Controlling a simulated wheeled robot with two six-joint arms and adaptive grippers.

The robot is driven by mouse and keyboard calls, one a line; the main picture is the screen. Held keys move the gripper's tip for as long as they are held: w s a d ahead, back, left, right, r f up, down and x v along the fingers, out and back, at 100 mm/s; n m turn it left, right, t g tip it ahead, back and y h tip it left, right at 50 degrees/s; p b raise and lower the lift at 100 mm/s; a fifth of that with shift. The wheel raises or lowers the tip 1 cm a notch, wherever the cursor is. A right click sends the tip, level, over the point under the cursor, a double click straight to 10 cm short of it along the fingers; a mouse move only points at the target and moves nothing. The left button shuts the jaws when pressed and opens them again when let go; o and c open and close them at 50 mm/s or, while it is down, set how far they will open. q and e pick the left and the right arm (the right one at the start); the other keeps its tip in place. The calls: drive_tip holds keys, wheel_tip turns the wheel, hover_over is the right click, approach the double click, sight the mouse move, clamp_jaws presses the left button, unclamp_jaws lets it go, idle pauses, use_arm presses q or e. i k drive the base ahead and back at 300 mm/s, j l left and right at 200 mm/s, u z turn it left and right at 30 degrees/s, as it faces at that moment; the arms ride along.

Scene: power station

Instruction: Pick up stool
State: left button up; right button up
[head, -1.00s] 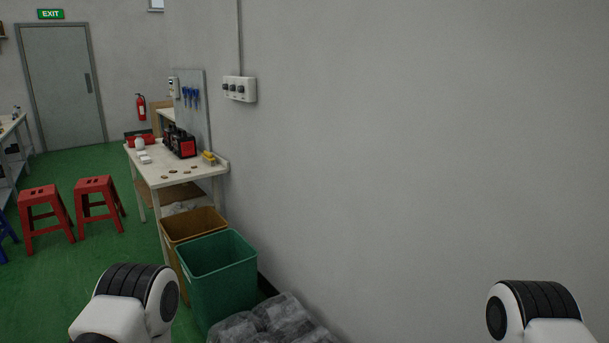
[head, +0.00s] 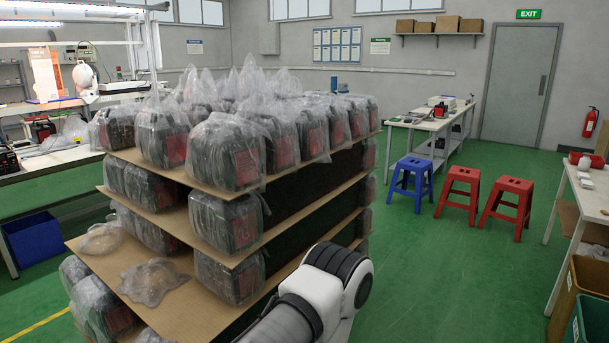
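A blue stool (head: 410,185) stands on the green floor in front of a white workbench, right of centre in the head view. Two red stools stand to its right: one beside it (head: 459,193) and another (head: 506,207) nearer the right-hand bench. All are upright, with nothing on their seats. They are well beyond the reach of my arm, which shows at the bottom centre. Neither gripper is in view.
A tall stack of plastic-wrapped power units on cardboard layers (head: 190,225) fills the centre left, close to me. A green bin (head: 591,310) and a brown bin (head: 573,285) stand at the lower right. Green floor (head: 450,280) is open between stack and bins.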

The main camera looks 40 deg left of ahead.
sight(412, 182)
drive_tip(key=u, duration=0.65)
drive_tip(key=k+j, duration=0.1)
drive_tip(key=j, duration=0.45)
drive_tip(key=z, duration=2.55)
drive_tip(key=u, duration=2.45)
drive_tip(key=i+j+z, duration=0.2)
drive_tip(key=i, duration=0.6)
drive_tip(key=i+l+z, duration=0.1)
drive_tip(key=i, duration=1.6)
drive_tip(key=i+l+z, duration=0.1)
drive_tip(key=i, duration=1.6)
